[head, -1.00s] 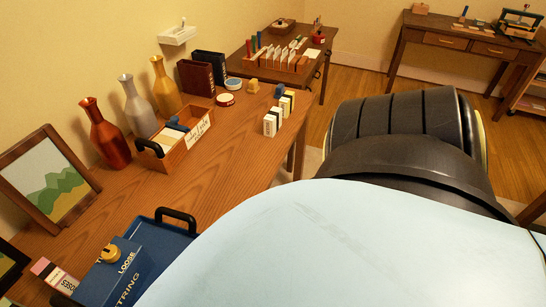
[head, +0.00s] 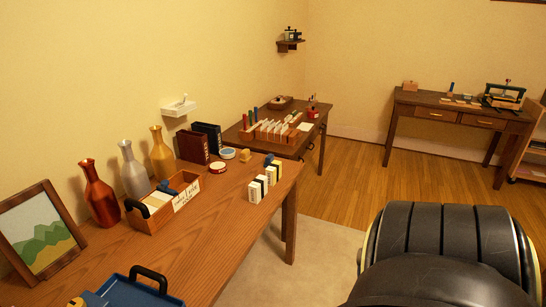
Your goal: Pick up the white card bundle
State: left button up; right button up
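A white card bundle (head: 254,191) stands upright near the right edge of the long wooden desk (head: 215,232). It is at the front of a short row with dark, pale and blue-topped pieces behind it. Other white cards stand in a wooden box (head: 180,206) with a handwritten label, to the left of the row. Neither of my grippers is in view, so I cannot see what they hold.
Red, silver and gold vases (head: 133,172) stand along the wall side, near a framed picture (head: 39,231). A blue case (head: 137,287) is at the near end. Bare desk lies between box and row. A second desk (head: 311,143) stands beyond.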

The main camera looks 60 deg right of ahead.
aim_at(258, 189)
jog(key=z, duration=1.7)
jog(key=k, duration=0.4)
jog(key=z, duration=1.6)
jog(key=i, duration=0.35)
jog(key=u, duration=0.7)
jog(key=i, duration=1.65)
jog(key=u, duration=1.1)
